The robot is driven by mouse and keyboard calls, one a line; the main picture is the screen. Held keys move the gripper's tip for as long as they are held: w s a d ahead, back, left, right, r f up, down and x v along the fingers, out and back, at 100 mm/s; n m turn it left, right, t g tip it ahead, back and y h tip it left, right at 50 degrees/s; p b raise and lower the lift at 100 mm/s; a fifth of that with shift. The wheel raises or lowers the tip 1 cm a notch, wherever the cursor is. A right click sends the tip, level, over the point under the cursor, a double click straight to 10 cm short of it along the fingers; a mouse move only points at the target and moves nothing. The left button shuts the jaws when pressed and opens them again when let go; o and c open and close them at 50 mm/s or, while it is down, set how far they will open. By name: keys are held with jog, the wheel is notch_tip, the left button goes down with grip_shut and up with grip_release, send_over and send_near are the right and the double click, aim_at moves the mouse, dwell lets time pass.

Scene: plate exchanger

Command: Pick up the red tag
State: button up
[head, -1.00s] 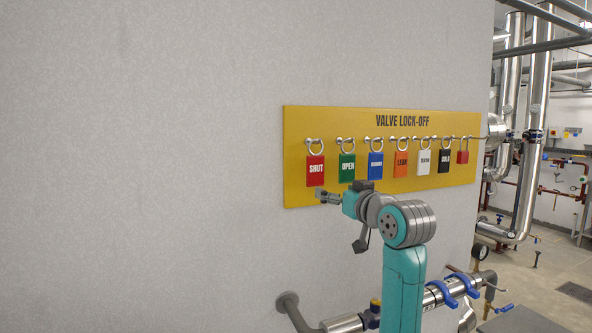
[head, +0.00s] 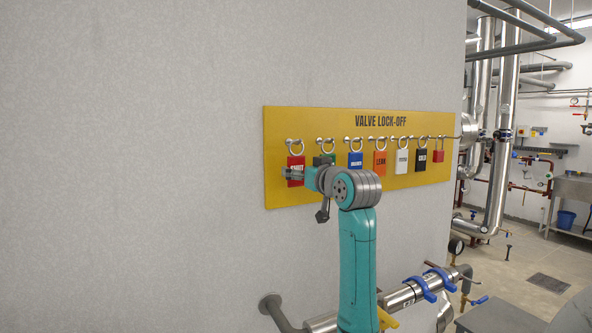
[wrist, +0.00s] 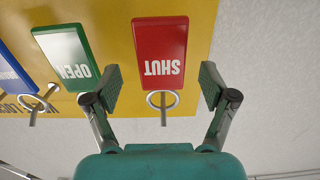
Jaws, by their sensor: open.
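The red tag (head: 296,161) reads SHUT and hangs by a ring at the left end of the yellow board. In the head view my gripper (head: 291,173) is in front of it and hides part of it. In the wrist view, which is upside down, the red tag (wrist: 160,50) lies between the lines of the two fingers. My gripper (wrist: 161,87) is open, with one finger to each side of the tag. The tag's ring and hook (wrist: 163,101) show below it in that view. I cannot tell whether the fingers reach around the tag.
The yellow board (head: 274,150) is on the grey wall. A green OPEN tag (wrist: 66,58) hangs beside the red one, close to one finger. Blue (head: 355,160), orange, white and black tags and a small red padlock (head: 439,156) follow. Pipes (head: 400,298) run below.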

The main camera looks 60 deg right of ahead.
aim_at(297, 163)
jog(key=shift+x, duration=1.5)
jog(key=shift+w+a, duration=0.1)
jog(key=c, duration=1.2)
jog(key=shift+r, duration=0.1)
jog(key=shift+r, duration=0.65)
jog(key=v, duration=1.8)
jog(key=shift+x, duration=6.65)
